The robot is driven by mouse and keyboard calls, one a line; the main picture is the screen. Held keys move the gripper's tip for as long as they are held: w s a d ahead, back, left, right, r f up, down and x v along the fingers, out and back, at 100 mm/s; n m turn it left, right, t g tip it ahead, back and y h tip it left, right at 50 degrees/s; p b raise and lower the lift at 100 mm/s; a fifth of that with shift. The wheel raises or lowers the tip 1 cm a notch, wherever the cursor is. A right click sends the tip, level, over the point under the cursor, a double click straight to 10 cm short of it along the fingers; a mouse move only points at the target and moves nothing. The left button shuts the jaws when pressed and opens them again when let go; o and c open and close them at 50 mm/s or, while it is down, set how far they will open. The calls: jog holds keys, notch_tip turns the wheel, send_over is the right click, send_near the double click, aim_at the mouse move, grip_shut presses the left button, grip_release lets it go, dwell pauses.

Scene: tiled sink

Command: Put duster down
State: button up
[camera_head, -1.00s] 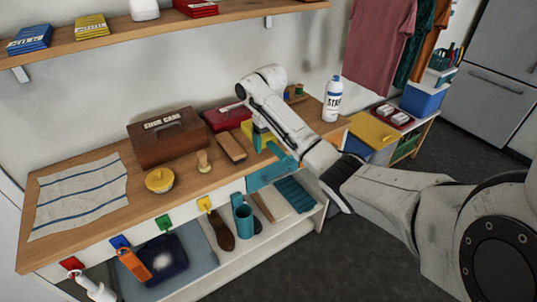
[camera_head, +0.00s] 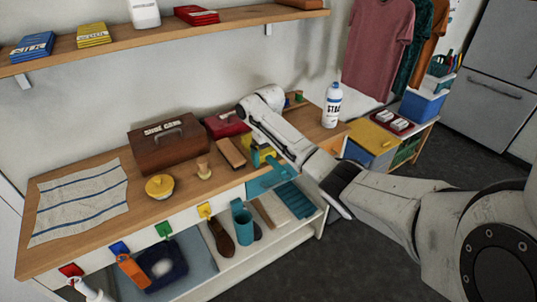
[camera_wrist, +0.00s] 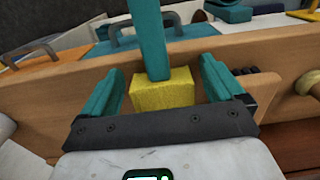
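The duster shows in the wrist view as a yellow block (camera_wrist: 163,92) with a teal handle (camera_wrist: 148,35) rising from it. It lies between the two teal fingers of my gripper (camera_wrist: 160,68). The fingers stand wide apart. A narrow gap shows at the block's left, and its right side is very close to the other finger. In the head view, yellow and teal parts at my gripper (camera_head: 262,158) are over the front edge of the wooden bench (camera_head: 140,208). My arm partly hides them, so I cannot tell whether the duster rests on anything.
A brown shoe-care box (camera_head: 168,143), a red case (camera_head: 225,123), a brush (camera_head: 231,152) and a yellow-lidded tin (camera_head: 159,186) stand nearby. A striped cloth (camera_head: 78,205) lies at the left.

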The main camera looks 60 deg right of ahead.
aim_at(268, 156)
jog(key=shift+o, duration=0.3)
notch_tip(268, 156, up, 12)
jog(key=p, duration=0.2)
jog(key=shift+r+p, duration=0.15)
jog(key=shift+p, duration=0.2)
